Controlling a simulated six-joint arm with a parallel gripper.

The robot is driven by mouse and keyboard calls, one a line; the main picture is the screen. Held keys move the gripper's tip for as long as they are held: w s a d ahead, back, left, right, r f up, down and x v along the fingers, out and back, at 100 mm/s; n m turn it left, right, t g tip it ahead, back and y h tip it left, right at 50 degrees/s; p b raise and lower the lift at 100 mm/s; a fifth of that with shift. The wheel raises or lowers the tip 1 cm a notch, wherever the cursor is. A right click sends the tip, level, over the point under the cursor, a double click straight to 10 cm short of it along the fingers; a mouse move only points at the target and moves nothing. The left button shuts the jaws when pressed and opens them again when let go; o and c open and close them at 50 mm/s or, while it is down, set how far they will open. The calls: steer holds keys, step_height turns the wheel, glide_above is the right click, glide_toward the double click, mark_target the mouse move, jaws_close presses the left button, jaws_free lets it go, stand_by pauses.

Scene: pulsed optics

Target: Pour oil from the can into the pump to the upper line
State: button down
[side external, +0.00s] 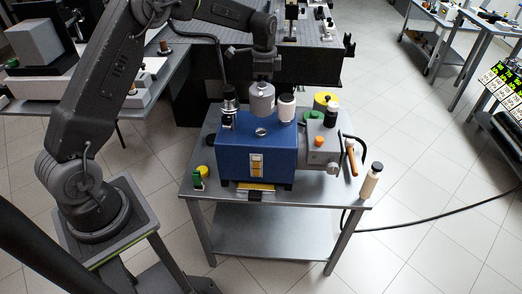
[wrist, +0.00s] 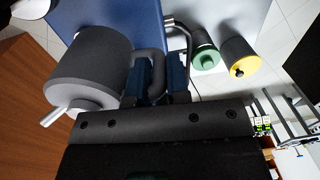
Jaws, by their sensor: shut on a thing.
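A grey cylindrical can (wrist: 90,65) with a pale spout (wrist: 72,118) and a dark loop handle fills the left of the wrist view. My gripper (wrist: 160,78) is shut on its handle. In the side view, a grey cylinder (side external: 262,100) that looks like the can hangs at the end of my arm, over the blue pump (side external: 240,150). The window's lines and oil level are too small to read. No pouring stream is visible.
The pump stands on a grey cart (side external: 350,203). Yellow (wrist: 240,58) and green (wrist: 205,58) cylinders show in the wrist view.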

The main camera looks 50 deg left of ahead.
steer(key=shift+r, duration=0.85)
steer(key=shift+r+h, duration=0.1)
steer(key=shift+h, duration=0.2)
step_height(320, 180, up, 11)
steer(key=s+a+n, duration=0.2)
steer(key=s+a, duration=0.4)
steer(key=a, duration=0.4)
steer(key=s+a+n, duration=0.2)
steer(key=s+a, duration=0.5)
steer(key=a, duration=0.3)
steer(key=shift+n, duration=0.3)
steer(key=f, duration=2.5)
steer(key=a+f, duration=0.1)
steer(key=f, duration=1.1)
steer(key=shift+s+f, duration=0.1)
steer(key=shift+f, duration=0.3)
steer(key=shift+d+f, duration=0.1)
steer(key=shift+f, duration=0.55)
